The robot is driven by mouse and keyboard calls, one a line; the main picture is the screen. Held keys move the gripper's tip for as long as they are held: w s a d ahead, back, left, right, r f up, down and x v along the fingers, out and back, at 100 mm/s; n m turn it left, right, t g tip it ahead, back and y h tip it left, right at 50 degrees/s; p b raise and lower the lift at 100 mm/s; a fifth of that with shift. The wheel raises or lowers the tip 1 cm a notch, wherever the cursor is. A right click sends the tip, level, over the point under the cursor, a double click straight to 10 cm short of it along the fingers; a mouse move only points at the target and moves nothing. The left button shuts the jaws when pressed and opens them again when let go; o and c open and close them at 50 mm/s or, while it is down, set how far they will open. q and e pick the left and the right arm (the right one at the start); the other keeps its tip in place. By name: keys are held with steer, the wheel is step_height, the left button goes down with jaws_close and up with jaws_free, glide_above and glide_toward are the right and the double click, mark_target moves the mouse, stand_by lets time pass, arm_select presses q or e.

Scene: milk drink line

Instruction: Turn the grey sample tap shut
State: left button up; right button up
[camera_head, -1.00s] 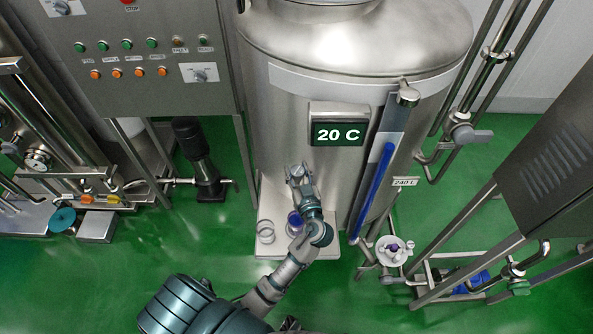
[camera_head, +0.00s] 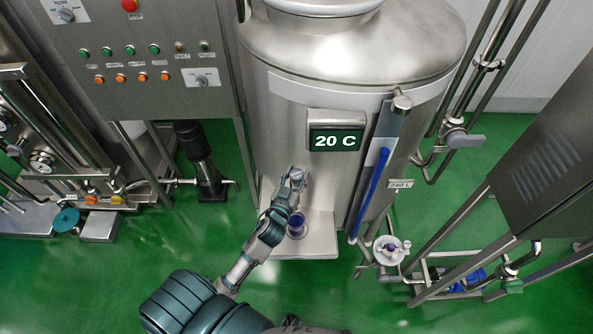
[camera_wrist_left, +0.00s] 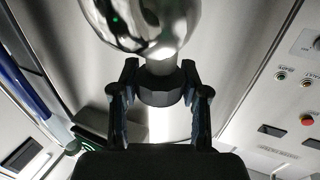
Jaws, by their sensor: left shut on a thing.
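The grey sample tap (camera_head: 296,171) sits low on the front of the steel tank. My left gripper (camera_head: 295,181) is at the tap, with its arm reaching up from the lower left. In the left wrist view, the two fingers (camera_wrist_left: 158,88) close on a dark faceted grip piece (camera_wrist_left: 160,98) below a shiny rounded metal body (camera_wrist_left: 140,22). The tap's exact handle angle is hard to tell. My right gripper is out of view.
A cup with purple contents (camera_head: 297,224) stands on the pale platform (camera_head: 315,246) below the tap, close beside my arm. The tank (camera_head: 285,110) stands behind. A blue tube (camera_head: 371,190) runs down its right side.

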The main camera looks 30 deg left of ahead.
arm_select(q)
steer(key=m+h+p, duration=0.1)
steer(key=h, duration=0.1)
steer(key=r+m+h+p, duration=0.1)
steer(key=m+h, duration=0.1)
steer(key=shift+a, duration=0.1)
steer(key=m+h+p, duration=0.1)
steer(key=h, duration=0.2)
steer(key=shift+w+m, duration=0.1)
steer(key=shift+m, duration=0.3)
steer(key=shift+f+m+g+h, duration=0.1)
steer(key=shift+m+g+h, duration=0.3)
steer(key=shift+h, duration=0.5)
steer(key=shift+o, duration=0.2)
steer(key=m+h, duration=0.1)
steer(key=m+g+h, duration=0.1)
steer(key=h, duration=0.1)
steer(key=shift+f+m, duration=0.2)
steer(key=shift+m, duration=0.1)
steer(key=shift+f+m+g+h+b, duration=0.1)
steer(key=shift+m+g+h+b, duration=1.1)
steer(key=shift+h, duration=0.5)
steer(key=shift+c, duration=0.2)
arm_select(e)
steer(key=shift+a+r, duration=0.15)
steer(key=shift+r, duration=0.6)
arm_select(q)
steer(key=shift+s+f+g+h, duration=0.15)
steer(key=shift+s+g+h, duration=0.05)
steer(key=shift+g+h, duration=0.1)
